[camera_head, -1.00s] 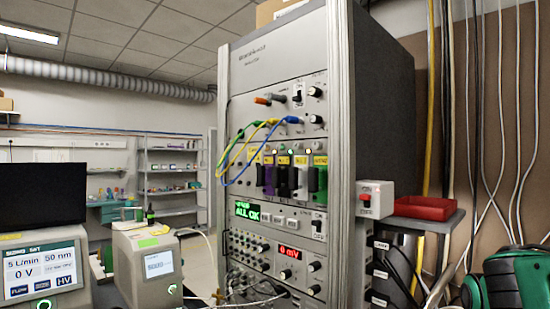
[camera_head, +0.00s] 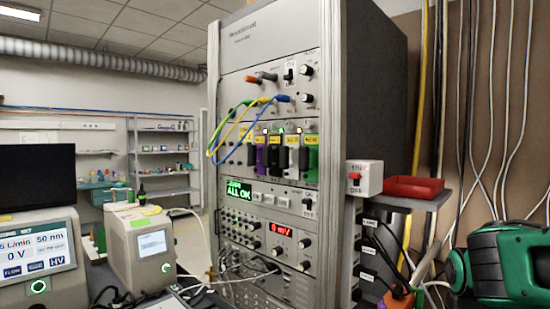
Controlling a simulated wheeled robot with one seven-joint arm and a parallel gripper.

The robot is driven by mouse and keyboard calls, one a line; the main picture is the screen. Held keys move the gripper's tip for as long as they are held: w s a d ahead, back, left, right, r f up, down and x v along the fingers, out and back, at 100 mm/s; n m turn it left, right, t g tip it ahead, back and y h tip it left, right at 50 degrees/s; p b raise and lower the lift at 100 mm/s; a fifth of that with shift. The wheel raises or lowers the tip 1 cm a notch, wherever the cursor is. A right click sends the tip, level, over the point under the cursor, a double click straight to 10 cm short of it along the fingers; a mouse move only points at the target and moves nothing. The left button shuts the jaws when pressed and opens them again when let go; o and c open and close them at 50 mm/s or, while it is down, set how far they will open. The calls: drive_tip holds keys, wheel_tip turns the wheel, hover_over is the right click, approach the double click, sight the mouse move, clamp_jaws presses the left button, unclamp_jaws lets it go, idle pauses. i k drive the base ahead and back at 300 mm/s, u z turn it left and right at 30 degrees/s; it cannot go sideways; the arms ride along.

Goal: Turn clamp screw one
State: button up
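A tall grey instrument rack (camera_head: 333,150) stands in the middle of the head view. I cannot make out which part, if any, is clamp screw one. A row of purple, black and green plug-in modules with yellow labels (camera_head: 290,140) sits across the rack front. Above them, yellow, green and blue cables (camera_head: 240,130) hang from a panel with black knobs. Lower panels show a green "ALL OK" display (camera_head: 239,190) and a red "0 mV" display (camera_head: 282,229), with small knobs around them.
A small grey switch box with a red button (camera_head: 365,177) and a red tray (camera_head: 413,187) are right of the rack. Cables hang on the right wall. Two screened instruments (camera_head: 142,250) (camera_head: 38,262) stand at left.

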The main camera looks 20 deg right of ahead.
sight(257, 127)
drive_tip(key=u, duration=1.55)
drive_tip(key=k, duration=0.85)
drive_tip(key=z, duration=0.95)
drive_tip(key=i, duration=1)
drive_tip(key=u, duration=0.05)
